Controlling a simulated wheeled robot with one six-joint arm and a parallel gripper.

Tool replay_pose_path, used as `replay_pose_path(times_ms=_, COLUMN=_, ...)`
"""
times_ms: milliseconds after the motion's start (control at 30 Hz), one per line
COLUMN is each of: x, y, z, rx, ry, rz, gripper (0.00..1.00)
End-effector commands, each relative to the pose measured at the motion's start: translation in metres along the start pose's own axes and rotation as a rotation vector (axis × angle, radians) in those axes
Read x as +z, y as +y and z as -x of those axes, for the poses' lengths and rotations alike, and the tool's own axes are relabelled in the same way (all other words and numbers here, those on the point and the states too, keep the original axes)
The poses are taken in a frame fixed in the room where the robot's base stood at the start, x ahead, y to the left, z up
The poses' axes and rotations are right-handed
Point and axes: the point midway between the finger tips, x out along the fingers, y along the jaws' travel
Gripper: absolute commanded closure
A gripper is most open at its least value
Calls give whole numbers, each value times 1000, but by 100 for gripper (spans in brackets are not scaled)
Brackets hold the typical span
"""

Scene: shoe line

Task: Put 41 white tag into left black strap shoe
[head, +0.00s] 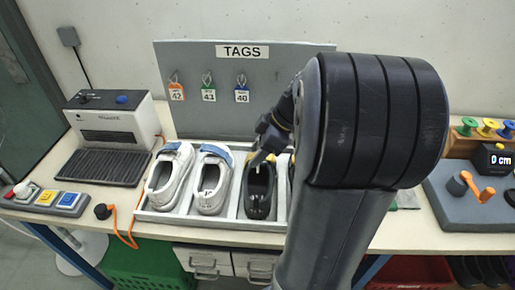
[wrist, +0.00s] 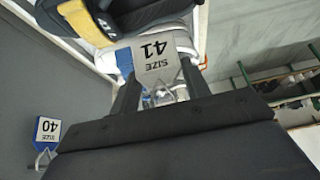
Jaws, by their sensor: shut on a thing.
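My gripper (wrist: 160,78) is shut on a white tag (wrist: 155,60) marked "SIZE 41", which sits between its two fingers in the wrist view. In the head view my gripper (head: 264,155) hangs over the back end of the left black strap shoe (head: 259,205), which has a yellow strap. The tag is too small to make out clearly there. A black shoe part with a yellow strap (wrist: 85,22) shows just beyond the tag in the wrist view. Whether the tag touches the shoe cannot be told. The other black shoe is mostly hidden behind my arm.
Two white shoes with blue straps (head: 170,180) stand left in the same tray (head: 205,219). A machine (head: 115,130) stands left; a crank device (head: 475,190) stands right.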

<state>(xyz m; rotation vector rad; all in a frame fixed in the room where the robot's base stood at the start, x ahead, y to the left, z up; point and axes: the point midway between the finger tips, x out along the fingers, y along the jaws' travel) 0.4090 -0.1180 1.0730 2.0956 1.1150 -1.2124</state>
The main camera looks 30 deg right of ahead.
Motion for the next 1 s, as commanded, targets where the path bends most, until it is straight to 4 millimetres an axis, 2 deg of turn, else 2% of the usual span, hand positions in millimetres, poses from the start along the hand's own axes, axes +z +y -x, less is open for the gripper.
replay_pose_path(times_ms=1000, x=40, y=0, z=-70, rx=0, ry=-1, rz=-2, gripper=77)
